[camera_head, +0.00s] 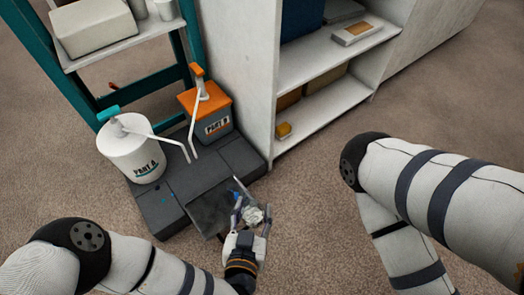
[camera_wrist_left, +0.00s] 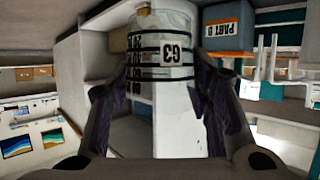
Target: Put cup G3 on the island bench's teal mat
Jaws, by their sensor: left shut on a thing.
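Cup G3 (camera_wrist_left: 170,70) is a clear-to-whitish cup with dark graduation bands and a G3 label, filling the middle of the left wrist view. My left gripper (camera_head: 252,212) is shut on it, with a dark finger on each side. In the head view the cup (camera_head: 255,216) is small and partly hidden by the fingers, at the front edge of the dark pump platform. What is inside the cup cannot be told. My right gripper is outside the picture; only my right arm shows. I cannot make out the island bench or its teal mat.
A white shelf unit (camera_head: 325,66) stands behind, a teal-framed rack (camera_head: 85,85) at left. Carpet at right is clear.

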